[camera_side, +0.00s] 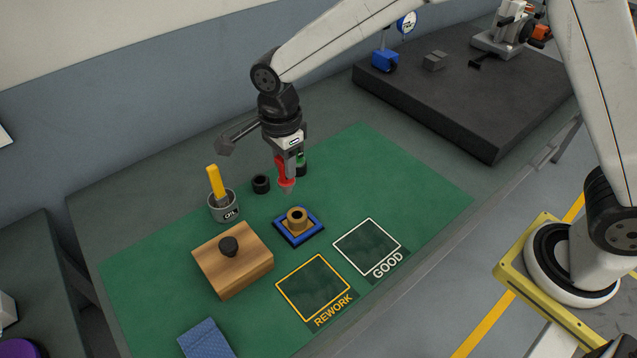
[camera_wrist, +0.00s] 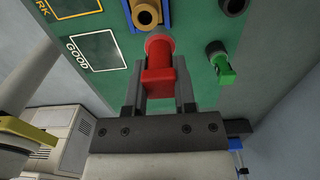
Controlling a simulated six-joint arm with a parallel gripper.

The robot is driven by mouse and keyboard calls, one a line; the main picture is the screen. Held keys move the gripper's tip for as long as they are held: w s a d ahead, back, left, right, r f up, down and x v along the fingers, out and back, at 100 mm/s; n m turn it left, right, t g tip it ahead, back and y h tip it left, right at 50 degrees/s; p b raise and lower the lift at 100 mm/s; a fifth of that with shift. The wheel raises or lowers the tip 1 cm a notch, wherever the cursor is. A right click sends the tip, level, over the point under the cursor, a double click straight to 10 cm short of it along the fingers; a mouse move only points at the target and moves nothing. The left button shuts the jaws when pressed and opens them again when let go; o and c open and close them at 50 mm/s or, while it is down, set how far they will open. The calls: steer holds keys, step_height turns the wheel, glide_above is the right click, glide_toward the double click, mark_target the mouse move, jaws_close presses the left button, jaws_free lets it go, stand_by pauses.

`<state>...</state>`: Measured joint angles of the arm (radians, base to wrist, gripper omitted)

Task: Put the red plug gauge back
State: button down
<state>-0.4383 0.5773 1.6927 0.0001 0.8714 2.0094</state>
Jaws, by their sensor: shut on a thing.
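My gripper (camera_side: 286,170) is shut on the red plug gauge (camera_side: 284,183) and holds it pointing down above the green mat. In the wrist view the gauge (camera_wrist: 160,77) sits between the two fingers (camera_wrist: 160,95), with a paler round end facing away from me. A black round holder (camera_side: 261,184) with an open top stands left of the gauge; part of it shows at the top edge of the wrist view (camera_wrist: 235,5). A green plug gauge (camera_wrist: 224,70) is in a second dark holder (camera_wrist: 216,48). It is partly hidden behind my gripper in the side view.
A brass ring (camera_side: 297,219) sits on a blue-edged pad (camera_side: 301,238) in front of the gauge. The GOOD (camera_side: 367,247) and REWORK (camera_side: 313,288) squares are empty.

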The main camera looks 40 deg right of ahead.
steer(key=w, duration=1.1)
steer(key=shift+w+d+r, duration=0.15)
steer(key=shift+w+r, duration=0.25)
steer(key=shift+f, duration=0.1)
steer(key=shift+f, duration=2.7)
steer(key=shift+f, duration=0.15)
steer(key=shift+f, duration=1.8)
jaws_free()
steer(key=shift+r, duration=0.15)
